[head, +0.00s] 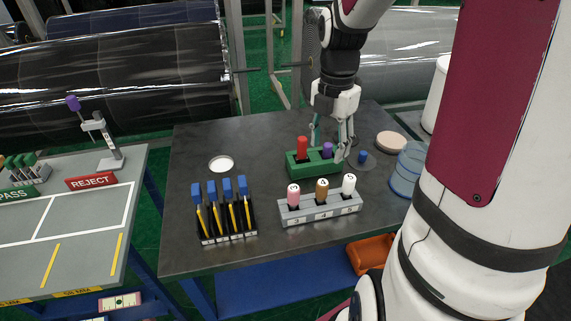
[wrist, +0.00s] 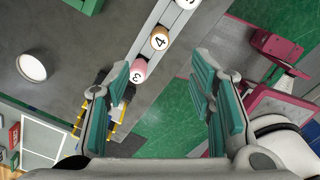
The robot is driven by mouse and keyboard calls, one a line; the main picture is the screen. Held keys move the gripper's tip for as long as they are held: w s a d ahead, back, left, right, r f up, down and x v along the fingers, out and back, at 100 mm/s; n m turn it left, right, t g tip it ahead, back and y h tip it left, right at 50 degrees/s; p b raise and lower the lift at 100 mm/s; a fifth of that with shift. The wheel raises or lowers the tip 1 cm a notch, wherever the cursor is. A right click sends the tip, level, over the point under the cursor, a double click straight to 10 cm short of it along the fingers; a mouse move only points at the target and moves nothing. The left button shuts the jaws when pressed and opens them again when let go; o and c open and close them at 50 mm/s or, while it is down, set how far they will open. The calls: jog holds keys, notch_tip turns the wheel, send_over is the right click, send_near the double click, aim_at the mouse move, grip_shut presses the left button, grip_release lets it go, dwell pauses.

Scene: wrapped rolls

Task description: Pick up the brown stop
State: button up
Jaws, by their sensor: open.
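The brown stop (head: 322,190) stands upright in the middle of a grey rack (head: 295,217), between a pink stop (head: 293,196) and a white stop (head: 348,186). In the wrist view the brown stop (wrist: 159,39) shows its top marked 4, with the pink stop (wrist: 139,69) below it, marked 3. My gripper (head: 333,148) is open and empty, and appears near the green block in the head view. In the wrist view my gripper (wrist: 160,78) has its fingers spread wide, and the brown stop appears beyond the gap, apart from both.
A green block (head: 299,169) holds a red peg (head: 302,148) and a purple peg (head: 327,150). A black rack of blue-handled tools (head: 226,207) stands left of the grey rack. A blue peg (head: 362,157), round pale disc (head: 391,142) and clear blue container (head: 407,170) lie right.

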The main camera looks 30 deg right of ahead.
aim_at(323, 182)
notch_tip(323, 182, down, 14)
jog(key=shift+b, duration=0.75)
grip_shut()
